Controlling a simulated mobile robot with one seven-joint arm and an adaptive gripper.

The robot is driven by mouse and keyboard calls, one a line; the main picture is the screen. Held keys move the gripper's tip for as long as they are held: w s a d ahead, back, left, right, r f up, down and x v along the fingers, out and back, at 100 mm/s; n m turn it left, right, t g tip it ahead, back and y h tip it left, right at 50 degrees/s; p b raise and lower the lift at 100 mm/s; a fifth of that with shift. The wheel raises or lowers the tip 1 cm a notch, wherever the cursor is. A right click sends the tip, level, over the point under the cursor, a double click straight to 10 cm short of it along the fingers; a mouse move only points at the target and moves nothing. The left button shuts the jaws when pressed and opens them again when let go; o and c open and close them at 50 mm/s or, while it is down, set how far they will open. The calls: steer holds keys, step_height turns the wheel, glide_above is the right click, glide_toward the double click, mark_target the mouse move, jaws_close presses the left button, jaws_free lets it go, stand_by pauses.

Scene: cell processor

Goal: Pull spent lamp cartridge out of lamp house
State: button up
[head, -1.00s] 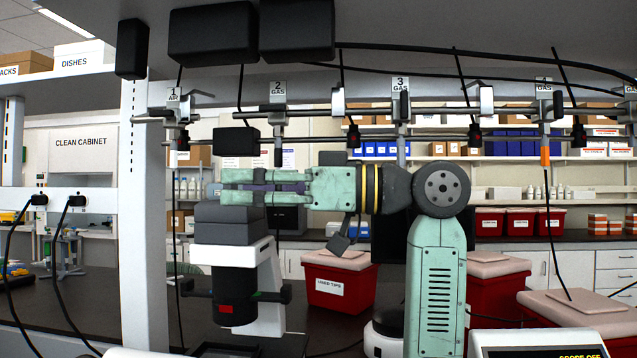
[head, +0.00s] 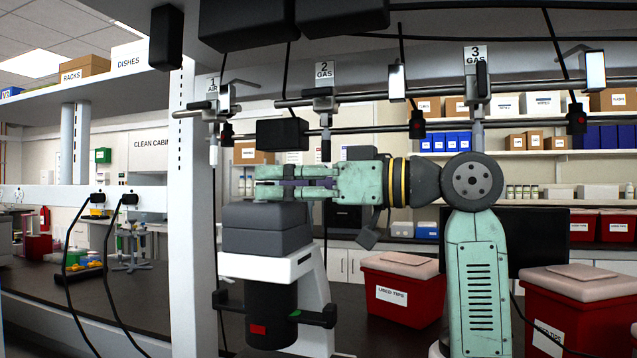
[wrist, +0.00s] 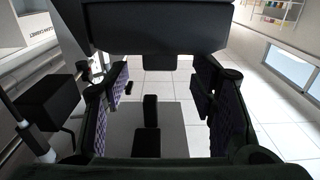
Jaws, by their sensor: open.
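The lamp house appears to be the dark grey box (head: 266,238) on top of the white and black microscope stand in the head view. My gripper (head: 258,190) is open, and its fingers point left just above the box's top edge in the picture. I cannot tell whether they touch it. In the wrist view my open gripper (wrist: 170,108) has purple pads on both sides, with nothing gripped between them. Beyond them is a flat grey top (wrist: 180,128) with small black blocks (wrist: 150,110) on it. I cannot tell which part is the spent cartridge.
A small black box (head: 282,134) hangs on the gas rail (head: 430,92) behind and above my gripper. Black boxes (head: 245,22) hang overhead. A white post (head: 183,210) stands left. Red used-tips bins (head: 403,295) stand right of the microscope. Tiled floor (wrist: 270,110) shows beyond the fingers.

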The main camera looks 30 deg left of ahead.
mark_target(271, 183)
steer(key=shift+x, duration=1.65)
steer(key=shift+c, duration=0.4)
jaws_close()
